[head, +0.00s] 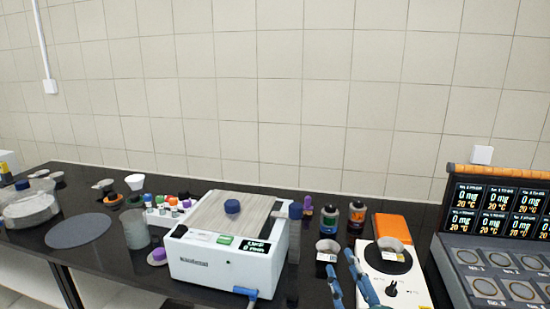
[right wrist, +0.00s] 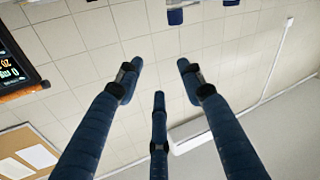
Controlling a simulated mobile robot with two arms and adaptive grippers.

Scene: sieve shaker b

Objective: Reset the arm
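My right gripper (head: 340,259) shows at the bottom of the head view, its blue fingers spread apart in front of the white hotplate-like device. In the right wrist view its three fingers (right wrist: 158,82) are open with nothing between them, against the tiled wall. My left gripper cannot be made out in the head view. A small blue piece (head: 246,293) shows at the front lower edge of the white shaker (head: 225,262); what it belongs to is unclear.
A display panel (head: 500,208) is far right. A grey round mat (head: 78,231) and beaker (head: 136,229) lie left.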

